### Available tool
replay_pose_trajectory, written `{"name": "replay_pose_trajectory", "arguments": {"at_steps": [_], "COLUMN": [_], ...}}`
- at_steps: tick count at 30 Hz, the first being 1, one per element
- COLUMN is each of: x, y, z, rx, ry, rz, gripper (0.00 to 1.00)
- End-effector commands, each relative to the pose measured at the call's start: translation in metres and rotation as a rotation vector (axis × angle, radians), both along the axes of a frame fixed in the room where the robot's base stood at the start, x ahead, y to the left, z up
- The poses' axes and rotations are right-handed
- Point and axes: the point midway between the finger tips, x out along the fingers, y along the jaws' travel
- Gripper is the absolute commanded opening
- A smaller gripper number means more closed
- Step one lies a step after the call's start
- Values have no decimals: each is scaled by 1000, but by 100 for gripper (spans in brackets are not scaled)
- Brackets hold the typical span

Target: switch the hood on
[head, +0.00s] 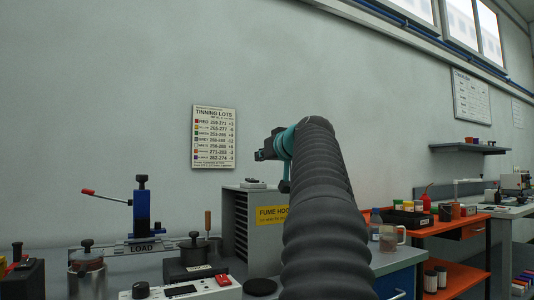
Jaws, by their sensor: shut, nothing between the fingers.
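The fume hood (241,225) is a grey box with dark slats on its left side and a yellow label (272,215) on its front reading "FUME HOO…". My arm hides its right part. A small pale box with a dark top (253,184) sits on the hood; I cannot tell whether it is the switch or how it is set. My gripper (266,149) shows as a small dark shape beyond my arm, above the hood in the picture and apart from it. It is shut and empty, with its fingers seen poorly.
Left on the bench are a blue press with a red-tipped lever (141,212), a dark block (194,262), a control box with a red button (185,289) and a metal pot (87,270). Right are a clear jug (388,238) and an orange bench (440,226). A chart (214,137) hangs behind.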

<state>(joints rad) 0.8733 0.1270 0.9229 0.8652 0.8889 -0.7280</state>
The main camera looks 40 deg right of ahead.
Motion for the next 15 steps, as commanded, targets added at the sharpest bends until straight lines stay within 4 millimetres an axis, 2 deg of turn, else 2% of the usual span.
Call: {"name": "replay_pose_trajectory", "arguments": {"at_steps": [3,9,15], "x": [22,51,51], "y": [-5,-11,-12], "z": [-1,-8,-36], "rx": [2,1,1], "ry": [2,2,0], "rz": [2,2,-1], "gripper": [0,0,0]}}
